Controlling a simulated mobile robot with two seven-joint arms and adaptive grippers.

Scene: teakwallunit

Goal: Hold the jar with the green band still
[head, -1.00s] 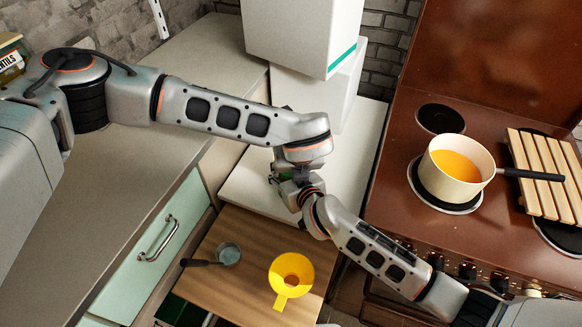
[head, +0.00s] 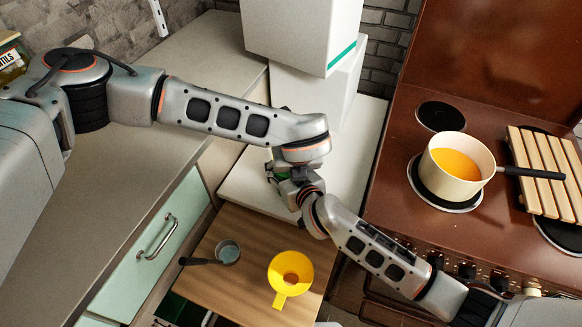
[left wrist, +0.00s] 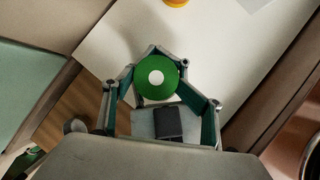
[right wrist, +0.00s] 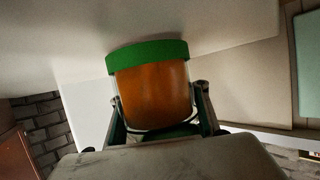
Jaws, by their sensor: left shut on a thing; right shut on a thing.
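The jar with the green band shows in the right wrist view (right wrist: 152,92) as an orange-brown body under a wide green band. My right gripper (right wrist: 155,115) is shut on its body. In the left wrist view a round green end of the jar (left wrist: 157,76) with a white centre sits between the fingers of my left gripper (left wrist: 156,82), which is shut on it. In the head view both grippers meet above the white worktop, and the arms hide most of the jar.
A yellow funnel (head: 291,275) and a small dark-handled pan (head: 227,252) lie on the pulled-out wooden board (head: 240,287) below. A pot of orange liquid (head: 458,165) and a slatted rack (head: 545,170) stand on the brown stove. White boxes (head: 300,35) stand behind the grippers.

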